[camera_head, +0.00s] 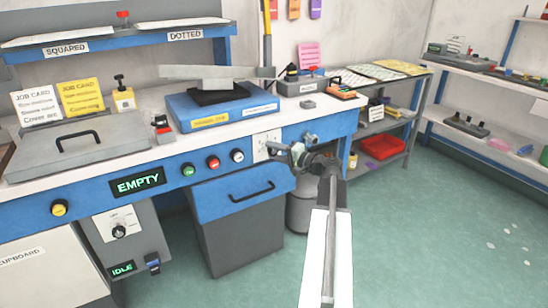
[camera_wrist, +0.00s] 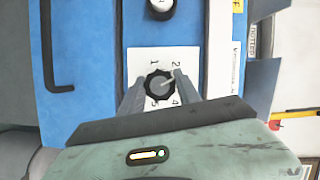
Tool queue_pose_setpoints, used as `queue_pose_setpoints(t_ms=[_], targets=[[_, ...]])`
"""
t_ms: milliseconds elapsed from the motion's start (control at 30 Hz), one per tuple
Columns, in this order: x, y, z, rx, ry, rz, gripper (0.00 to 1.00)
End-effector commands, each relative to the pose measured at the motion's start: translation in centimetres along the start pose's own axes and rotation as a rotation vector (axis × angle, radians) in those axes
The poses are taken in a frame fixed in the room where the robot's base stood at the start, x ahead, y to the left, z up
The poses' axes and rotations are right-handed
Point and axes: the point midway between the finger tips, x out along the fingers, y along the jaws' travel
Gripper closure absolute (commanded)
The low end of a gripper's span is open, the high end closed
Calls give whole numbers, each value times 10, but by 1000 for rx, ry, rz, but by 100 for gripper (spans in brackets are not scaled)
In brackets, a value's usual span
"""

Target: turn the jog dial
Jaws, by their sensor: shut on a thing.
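The jog dial is a dark, scalloped knob with a pale pointer line (camera_wrist: 160,83), on a white plate marked with numbers (camera_wrist: 137,62) in the wrist view. The pointer aims between the 2 and the 4 as far as I can tell. My gripper (camera_wrist: 160,92) has one finger on each side of the dial and is shut on it. In the head view my gripper (camera_head: 298,152) is at the right part of the blue bench front, beside the white plate (camera_head: 260,148); the dial itself is mostly hidden there.
A white button (camera_head: 237,156), a red button (camera_head: 213,163) and a green button (camera_head: 188,170) sit left of the plate. A lit EMPTY display (camera_head: 137,183) is further left. A blue drawer with a dark handle (camera_head: 240,200) is below. Open green floor (camera_head: 440,230) lies to the right.

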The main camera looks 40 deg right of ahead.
Motion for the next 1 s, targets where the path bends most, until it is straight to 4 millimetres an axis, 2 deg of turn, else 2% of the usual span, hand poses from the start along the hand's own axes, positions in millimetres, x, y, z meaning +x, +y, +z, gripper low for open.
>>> queue_pose_setpoints(t_ms=[33,500,1000], targets=[[0,6,1,36,-1,-13,100],[0,4,1,346,-1,-141,100],[0,1,0,440,1,-180,100]])
